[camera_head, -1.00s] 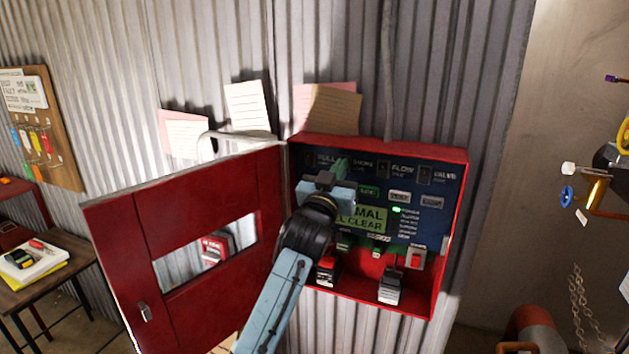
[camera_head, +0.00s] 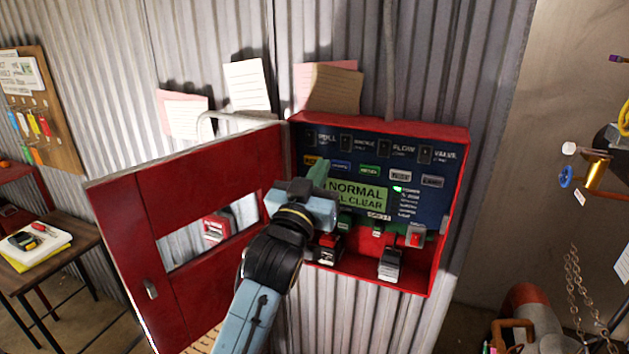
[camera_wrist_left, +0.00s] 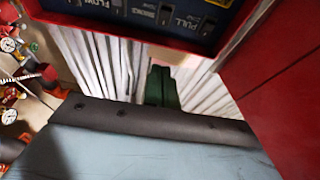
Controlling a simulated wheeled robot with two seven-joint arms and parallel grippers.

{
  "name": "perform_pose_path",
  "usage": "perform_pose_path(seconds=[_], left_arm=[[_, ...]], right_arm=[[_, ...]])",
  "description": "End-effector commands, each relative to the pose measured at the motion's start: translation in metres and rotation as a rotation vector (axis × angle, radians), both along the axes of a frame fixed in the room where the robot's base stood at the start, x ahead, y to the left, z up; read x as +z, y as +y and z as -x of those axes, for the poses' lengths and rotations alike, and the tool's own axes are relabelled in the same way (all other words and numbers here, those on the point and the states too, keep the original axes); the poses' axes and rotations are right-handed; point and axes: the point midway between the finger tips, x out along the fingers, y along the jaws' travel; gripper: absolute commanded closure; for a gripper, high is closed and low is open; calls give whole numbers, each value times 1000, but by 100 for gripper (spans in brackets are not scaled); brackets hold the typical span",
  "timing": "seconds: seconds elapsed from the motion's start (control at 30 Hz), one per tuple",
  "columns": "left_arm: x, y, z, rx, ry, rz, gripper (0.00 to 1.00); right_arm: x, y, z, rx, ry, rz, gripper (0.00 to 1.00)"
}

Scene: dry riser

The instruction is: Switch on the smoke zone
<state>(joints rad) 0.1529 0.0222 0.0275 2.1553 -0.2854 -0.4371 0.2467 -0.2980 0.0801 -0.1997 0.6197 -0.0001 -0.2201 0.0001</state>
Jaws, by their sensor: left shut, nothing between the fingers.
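The open red panel box (camera_head: 452,215) on the corrugated wall has a dark blue face with a top row of black switches labelled PULL, SMOKE, FLOW and VALVE. The smoke switch (camera_head: 346,143) is second from the left; its position is too small to tell. A green display (camera_head: 358,194) reads NORMAL and ALL CLEAR, its left edge covered by my gripper. My left gripper (camera_head: 318,175) is shut and empty, its green fingertips in front of the panel's left part, below the PULL switch. In the left wrist view the fingertips (camera_wrist_left: 162,87) appear together, apart from the switches. My right gripper is out of view.
The red door (camera_head: 120,225) stands open to the left, close beside my left arm. Paper notes (camera_head: 333,88) stand above the box. A small table (camera_head: 75,255) is at far left; pipes and chains (camera_head: 575,290) are at right.

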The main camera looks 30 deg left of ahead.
Motion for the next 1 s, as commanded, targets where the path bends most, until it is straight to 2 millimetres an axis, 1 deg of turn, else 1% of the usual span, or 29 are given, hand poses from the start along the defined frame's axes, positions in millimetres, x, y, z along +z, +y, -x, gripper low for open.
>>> perform_pose_path(seconds=[0.03, 0.1, 0.23, 0.8, 0.87, 0.9, 0.97, 1.0], left_arm=[[-2, -1, 7, 0, 1, 1, 100], [-1, -2, 13, 0, 0, 1, 100], [0, -3, 20, 0, 0, 1, 100], [-1, -3, 20, -1, 2, 0, 100], [-6, -4, 18, -3, 12, 0, 100], [-15, -5, 16, -6, 27, -1, 100], [-37, -7, 9, -14, 67, -3, 100], [-57, -10, 3, -21, 105, -5, 100]], right_arm=[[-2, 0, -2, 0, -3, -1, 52], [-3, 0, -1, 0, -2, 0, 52], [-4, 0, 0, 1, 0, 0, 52], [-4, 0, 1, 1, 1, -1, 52], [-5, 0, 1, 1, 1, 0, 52], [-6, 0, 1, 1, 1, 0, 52], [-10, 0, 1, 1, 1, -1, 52], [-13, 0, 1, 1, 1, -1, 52]])
